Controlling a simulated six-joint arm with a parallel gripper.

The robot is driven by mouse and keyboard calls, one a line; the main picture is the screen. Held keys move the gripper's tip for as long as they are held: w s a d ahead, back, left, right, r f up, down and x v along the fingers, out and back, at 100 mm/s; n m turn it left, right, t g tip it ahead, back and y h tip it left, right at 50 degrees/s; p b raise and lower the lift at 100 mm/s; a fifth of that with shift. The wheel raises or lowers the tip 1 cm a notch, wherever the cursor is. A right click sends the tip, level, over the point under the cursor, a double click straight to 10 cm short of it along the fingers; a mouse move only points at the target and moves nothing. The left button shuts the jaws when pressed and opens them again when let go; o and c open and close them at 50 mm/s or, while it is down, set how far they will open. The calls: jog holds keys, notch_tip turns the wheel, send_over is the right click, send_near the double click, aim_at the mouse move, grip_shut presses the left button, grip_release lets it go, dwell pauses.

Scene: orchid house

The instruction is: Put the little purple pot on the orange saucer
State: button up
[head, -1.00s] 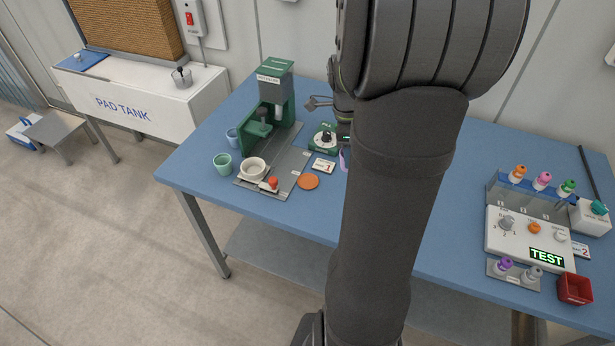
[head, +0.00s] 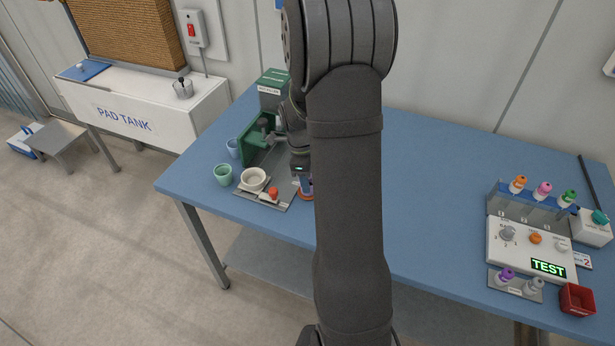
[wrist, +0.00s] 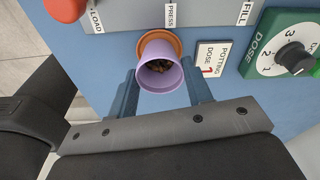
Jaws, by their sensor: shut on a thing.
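The little purple pot (wrist: 160,75) is between the two fingers of my gripper (wrist: 163,88), which is shut on it. In the wrist view the pot's open mouth faces the camera and dark bits show inside. The orange saucer (wrist: 160,43) shows as a rim behind the pot; the pot hides the rest. In the head view the saucer (head: 306,196) is partly covered by my gripper (head: 302,180) and arm, at the near edge of the grey plate. I cannot tell whether the pot touches the saucer or is just above it.
A card marked 1 (wrist: 212,57) and a green dose dial (wrist: 285,50) lie right of the saucer. The table's middle is clear.

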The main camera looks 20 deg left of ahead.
jog(key=shift+f, duration=0.2)
jog(key=o, duration=1)
jog(key=shift+o, duration=0.2)
notch_tip(320, 180, up, 12)
jog(key=a, duration=0.1)
jog(key=shift+s+a, duration=0.15)
jog(key=f, duration=0.3)
jog(key=d+f, duration=0.1)
jog(key=f, duration=0.7)
jog(key=shift+w+d+f, duration=0.15)
jog(key=shift+w+f, duration=0.05)
jog(key=shift+r, duration=1.75)
jog(key=shift+f, duration=0.1)
